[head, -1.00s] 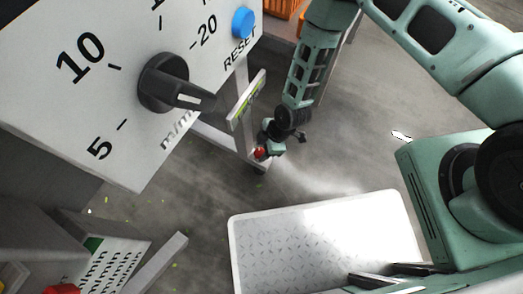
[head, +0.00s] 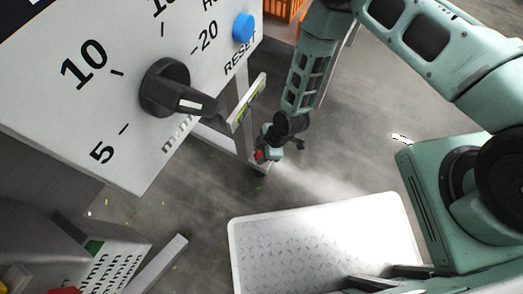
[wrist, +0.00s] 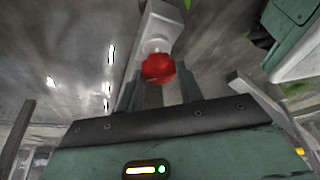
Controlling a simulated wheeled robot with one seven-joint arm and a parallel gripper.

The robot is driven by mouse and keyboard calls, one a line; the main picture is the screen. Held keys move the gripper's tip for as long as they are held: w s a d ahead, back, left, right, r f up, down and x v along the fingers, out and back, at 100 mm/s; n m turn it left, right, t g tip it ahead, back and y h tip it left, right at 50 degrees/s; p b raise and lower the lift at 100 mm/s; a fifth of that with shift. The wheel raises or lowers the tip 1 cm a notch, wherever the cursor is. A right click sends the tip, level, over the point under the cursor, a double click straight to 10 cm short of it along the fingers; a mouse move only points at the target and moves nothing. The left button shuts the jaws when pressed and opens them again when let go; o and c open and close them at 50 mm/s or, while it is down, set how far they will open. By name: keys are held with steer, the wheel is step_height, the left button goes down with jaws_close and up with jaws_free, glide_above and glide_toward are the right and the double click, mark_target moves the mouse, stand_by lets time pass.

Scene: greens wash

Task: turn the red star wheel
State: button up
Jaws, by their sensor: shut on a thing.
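The red star wheel (wrist: 158,68) sits on the end of a pale grey post in the wrist view, between the tips of my gripper's (wrist: 158,95) two dark fingers. My gripper is shut on the wheel. In the head view the wheel (head: 259,155) is a small red spot low on a grey frame, mostly hidden by my gripper (head: 265,153). The wheel's far side and the exact finger contact are hidden.
A large white panel (head: 60,130) with a black dial knob (head: 170,88) and a blue reset button (head: 243,27) stands at the left. A pale frame bar (head: 248,102) is close to my arm. Orange crates (head: 283,8) stand behind.

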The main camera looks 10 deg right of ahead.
steer(key=m+p, duration=0.1)
steer(key=m+t+p, duration=0.1)
steer(key=m, duration=0.1)
steer(key=shift+s+r+m+p, duration=0.15)
steer(key=shift+m+p, duration=0.15)
steer(key=shift+m+t+h+p, duration=0.4)
steer(key=shift+m+t+p, duration=0.4)
steer(key=shift+m, duration=0.8)
steer(key=o, duration=0.7)
